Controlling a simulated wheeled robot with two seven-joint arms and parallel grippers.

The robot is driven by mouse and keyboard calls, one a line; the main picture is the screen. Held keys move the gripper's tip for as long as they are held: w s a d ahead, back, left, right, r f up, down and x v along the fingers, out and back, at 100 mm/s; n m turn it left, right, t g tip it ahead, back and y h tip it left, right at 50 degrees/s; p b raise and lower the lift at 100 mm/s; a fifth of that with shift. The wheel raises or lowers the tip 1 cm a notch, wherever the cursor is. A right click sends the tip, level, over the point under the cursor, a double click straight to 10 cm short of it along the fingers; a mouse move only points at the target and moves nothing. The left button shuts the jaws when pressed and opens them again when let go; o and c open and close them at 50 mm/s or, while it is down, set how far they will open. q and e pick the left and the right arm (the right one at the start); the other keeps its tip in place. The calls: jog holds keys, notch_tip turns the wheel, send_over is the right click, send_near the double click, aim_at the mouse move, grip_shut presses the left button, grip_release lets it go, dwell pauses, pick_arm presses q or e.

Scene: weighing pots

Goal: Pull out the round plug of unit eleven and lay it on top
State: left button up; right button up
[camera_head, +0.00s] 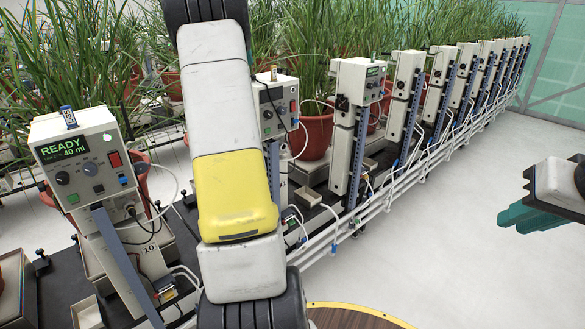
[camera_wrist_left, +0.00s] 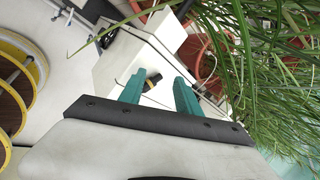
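The unit just right of unit ten (camera_head: 152,262), a white box on a post (camera_head: 284,92), is half hidden behind my left arm in the head view; I cannot read its number. In the left wrist view a white unit body (camera_wrist_left: 118,62) lies beyond my left gripper (camera_wrist_left: 161,76), whose two teal fingers are open and apart. A small black and yellow part (camera_wrist_left: 153,81), possibly the round plug, shows between or just beyond the fingers; contact cannot be told. My right gripper (camera_head: 520,216) is far to the right over bare floor; its finger gap is not clear.
A row of similar units (camera_head: 405,85) runs to the back right beside white pipes (camera_head: 400,184). Plants in terracotta pots (camera_head: 316,134) crowd behind. The floor (camera_head: 450,240) at right is clear.

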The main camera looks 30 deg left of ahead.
pick_arm(q)
jog(key=v, duration=0.7)
jog(key=shift+s+r, duration=0.2)
jog(key=shift+r, duration=0.15)
jog(key=s+d+f+n+h, duration=0.15)
jog(key=s+d+n, duration=0.3)
jog(key=d, duration=0.75)
jog(key=s+d+f+n+h, duration=0.15)
jog(key=s+d+n, duration=0.3)
jog(key=d, duration=0.85)
jog(key=s+d+f+n, duration=0.7)
jog(key=s+d+f, duration=0.7)
jog(key=s, duration=0.3)
jog(key=shift+d+f, duration=0.15)
jog(key=shift+f, duration=0.2)
